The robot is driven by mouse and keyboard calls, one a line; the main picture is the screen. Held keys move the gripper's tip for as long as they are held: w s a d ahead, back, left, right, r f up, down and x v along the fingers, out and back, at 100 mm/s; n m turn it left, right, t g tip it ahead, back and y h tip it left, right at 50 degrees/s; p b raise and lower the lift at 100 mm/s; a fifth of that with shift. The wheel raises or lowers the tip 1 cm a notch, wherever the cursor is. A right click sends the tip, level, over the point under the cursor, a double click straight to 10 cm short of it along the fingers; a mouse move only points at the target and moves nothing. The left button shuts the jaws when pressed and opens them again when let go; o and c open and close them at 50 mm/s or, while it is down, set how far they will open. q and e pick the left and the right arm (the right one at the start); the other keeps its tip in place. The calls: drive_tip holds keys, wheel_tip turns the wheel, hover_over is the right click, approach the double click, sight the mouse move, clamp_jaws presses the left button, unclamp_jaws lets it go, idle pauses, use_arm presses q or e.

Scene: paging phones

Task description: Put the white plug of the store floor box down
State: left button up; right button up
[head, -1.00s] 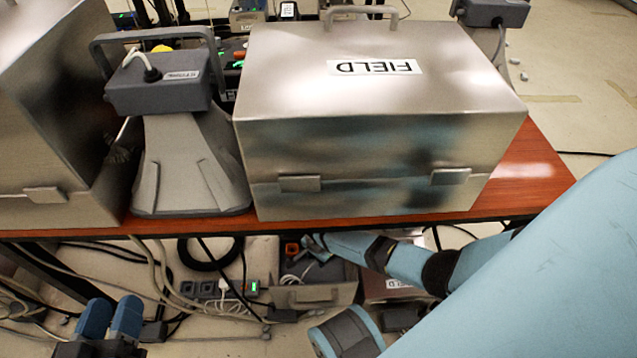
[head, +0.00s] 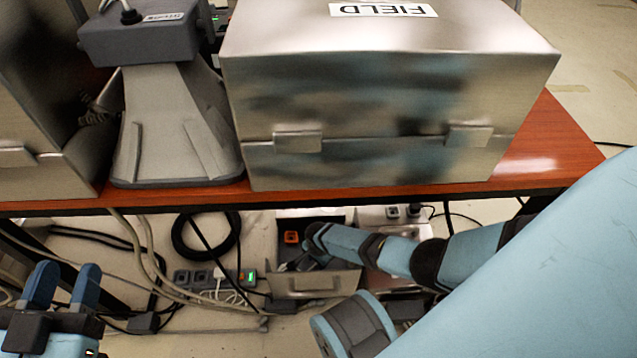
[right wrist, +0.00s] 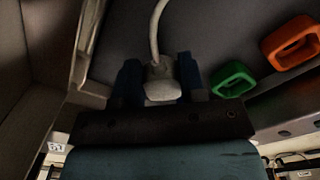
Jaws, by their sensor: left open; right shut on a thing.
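A white plug (right wrist: 163,84) with a white cord rising from it sits between the blue fingers of my right gripper (right wrist: 162,75) in the right wrist view. The fingers are shut on it. In the head view my right gripper (head: 314,240) reaches under the table, over an open metal floor box (head: 312,283); the plug cannot be made out there. I cannot tell whether the plug touches the box. I cannot read a store label. My left gripper (head: 68,270) is open and empty at the lower left, away from the box.
An orange ring-shaped thing (right wrist: 291,42) and a green one (right wrist: 233,79) lie near the plug. A power strip (head: 210,277) and loose cables lie left of the box. The red-brown tabletop (head: 550,150) overhead carries a FIELD case (head: 380,90) and a grey horn-shaped device (head: 175,130).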

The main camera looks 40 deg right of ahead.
drive_tip(key=shift+f, duration=0.15)
drive_tip(key=o, duration=0.9)
wheel_tip(320, 180, up, 3)
drive_tip(key=shift+p, duration=1.2)
wheel_tip(320, 180, up, 5)
drive_tip(key=p, duration=0.4)
use_arm(q)
drive_tip(key=s+r+n+p, duration=0.1)
drive_tip(key=s+d+r+n, duration=0.1)
drive_tip(key=n, duration=0.1)
drive_tip(key=s+r+n+y+p, duration=0.1)
drive_tip(key=shift+d+n+g+p, duration=0.3)
drive_tip(key=shift+d, duration=0.05)
use_arm(e)
wheel_tip(320, 180, up, 4)
drive_tip(key=shift+r, duration=0.15)
